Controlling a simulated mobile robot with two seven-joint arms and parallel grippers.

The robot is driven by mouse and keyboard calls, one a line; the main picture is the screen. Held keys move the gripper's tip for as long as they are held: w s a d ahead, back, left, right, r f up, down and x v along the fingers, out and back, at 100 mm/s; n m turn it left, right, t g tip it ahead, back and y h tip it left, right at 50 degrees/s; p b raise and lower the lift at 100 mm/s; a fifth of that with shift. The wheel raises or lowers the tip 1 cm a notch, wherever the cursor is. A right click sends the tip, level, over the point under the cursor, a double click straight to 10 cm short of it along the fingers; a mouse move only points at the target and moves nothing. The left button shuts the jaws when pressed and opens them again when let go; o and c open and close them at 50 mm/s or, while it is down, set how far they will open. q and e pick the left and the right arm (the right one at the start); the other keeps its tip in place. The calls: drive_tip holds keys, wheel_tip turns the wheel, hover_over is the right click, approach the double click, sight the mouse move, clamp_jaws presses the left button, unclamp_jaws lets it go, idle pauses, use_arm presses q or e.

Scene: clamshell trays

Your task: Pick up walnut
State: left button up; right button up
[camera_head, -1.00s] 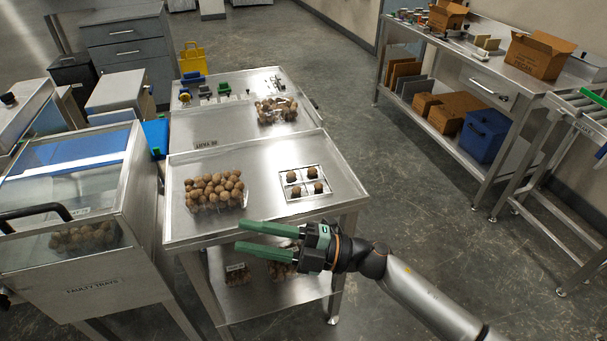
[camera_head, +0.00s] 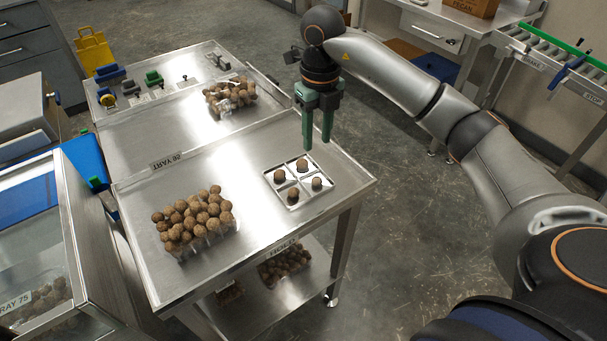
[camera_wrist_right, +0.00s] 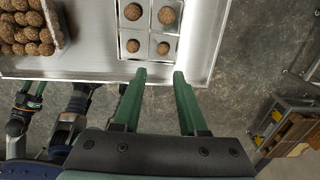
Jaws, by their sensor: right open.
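A small divided tray (camera_head: 307,208) holds one walnut in each of its compartments: far left (camera_head: 279,176), far right (camera_head: 302,165), near right (camera_head: 316,184) and near left (camera_head: 293,194). A clear clamshell heaped with walnuts (camera_head: 195,222) stands to its left on the steel table. My right gripper (camera_head: 317,143) points down, open and empty, above and just behind the divided tray, touching no walnut. In the right wrist view its green fingers (camera_wrist_right: 160,73) are spread, below the divided tray in the picture. Dark parts with green tips at that view's left may be my left gripper; its jaws are unclear.
Another clamshell of walnuts (camera_head: 228,97) stands at the back of the steel table (camera_head: 255,240). More walnuts (camera_head: 285,262) lie on the shelf below. A lidded case (camera_head: 35,235) is at the left. Bare steel lies around the divided tray.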

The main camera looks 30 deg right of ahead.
hover_over(317, 178)
wheel_tip(317, 178, down, 6)
drive_tip(key=shift+s+a+f, duration=0.1)
drive_tip(key=shift+s+f, duration=0.05)
drive_tip(key=shift+f, duration=0.05)
drive_tip(key=shift+f+p, duration=0.35)
drive_tip(key=shift+f, duration=2.6)
clamp_jaws()
